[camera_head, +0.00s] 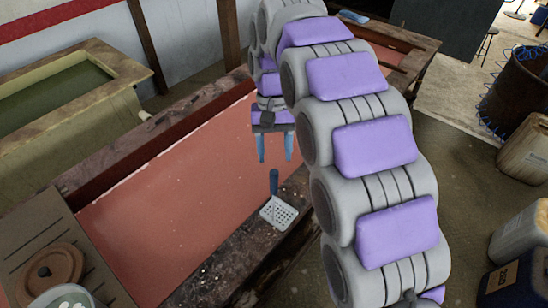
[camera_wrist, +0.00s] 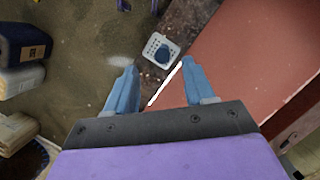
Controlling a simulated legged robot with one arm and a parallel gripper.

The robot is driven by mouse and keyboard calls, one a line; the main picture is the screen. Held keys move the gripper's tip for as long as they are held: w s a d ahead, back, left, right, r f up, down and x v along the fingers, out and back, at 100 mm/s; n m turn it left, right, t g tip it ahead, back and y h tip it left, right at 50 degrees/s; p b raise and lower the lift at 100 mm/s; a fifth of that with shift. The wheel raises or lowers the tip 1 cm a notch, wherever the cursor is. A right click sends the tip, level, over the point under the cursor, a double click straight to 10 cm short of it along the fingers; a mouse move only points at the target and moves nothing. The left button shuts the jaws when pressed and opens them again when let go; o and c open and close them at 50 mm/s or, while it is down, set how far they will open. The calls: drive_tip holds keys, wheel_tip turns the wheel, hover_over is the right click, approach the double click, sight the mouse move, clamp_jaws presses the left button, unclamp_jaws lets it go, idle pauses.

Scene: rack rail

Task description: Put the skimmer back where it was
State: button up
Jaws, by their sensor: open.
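The skimmer (camera_head: 279,213) has a pale, square, perforated head and a dark blue handle. Its head rests on the dark, worn rim of the trough, and its handle appears to stand up from it. In the wrist view the skimmer (camera_wrist: 153,43) shows beyond the fingertips, with the handle seen nearly end-on over the head. My gripper (camera_head: 275,158) has two blue fingers, open and empty, pointing down above the handle and apart from it. In the wrist view my gripper (camera_wrist: 159,66) has a wide gap between its fingers. I cannot make out the skimmer's former place.
The trough (camera_head: 240,270) holds reddish liquid (camera_head: 170,200). A slatted board (camera_head: 45,235) with a brown round lid (camera_head: 50,272) lies across its left end. A second, yellowish tank (camera_head: 110,110) stands behind. Containers (camera_head: 525,152) and a rusty drum (camera_head: 518,90) stand at right.

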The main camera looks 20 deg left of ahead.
drive_tip(key=shift+r, duration=0.2)
drive_tip(key=s+d+r+m, duration=0.1)
drive_tip(key=s+d, duration=0.3)
drive_tip(key=d, duration=0.5)
drive_tip(key=s+d+r+m, duration=0.15)
drive_tip(key=s+d, duration=0.35)
drive_tip(key=d, duration=0.5)
drive_tip(key=s+d+f+m, duration=0.1)
drive_tip(key=s+d+f, duration=0.2)
drive_tip(key=s, duration=0.5)
drive_tip(key=s+d+f+m+t+y, duration=0.1)
drive_tip(key=s+d+f, duration=0.3)
drive_tip(key=s, duration=0.5)
drive_tip(key=shift+d, duration=1.25)
